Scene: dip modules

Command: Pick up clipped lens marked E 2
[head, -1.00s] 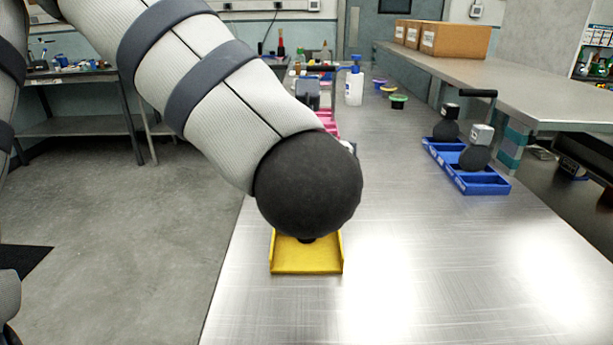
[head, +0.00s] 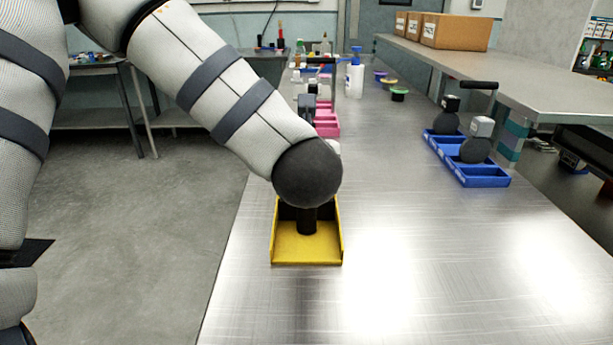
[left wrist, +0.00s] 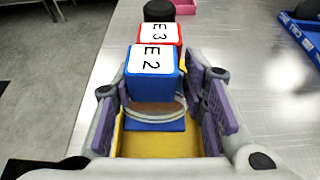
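The clipped lens marked E 2 (left wrist: 151,62) shows in the left wrist view as a blue block with a white label, above a round, clear lens and a blue base. It stands in a yellow tray (head: 308,252). My left gripper (left wrist: 158,92) is open, with its purple finger pads on either side of the E 2 piece and gaps beside it. A red piece marked E 3 (left wrist: 159,33) stands right behind E 2. In the head view my left arm's dark joint hides the gripper and both pieces. My right gripper is out of view.
Pink trays (head: 327,128) lie behind the yellow tray, with a pump bottle (head: 354,78) and small coloured pots beyond. The front right tabletop is clear.

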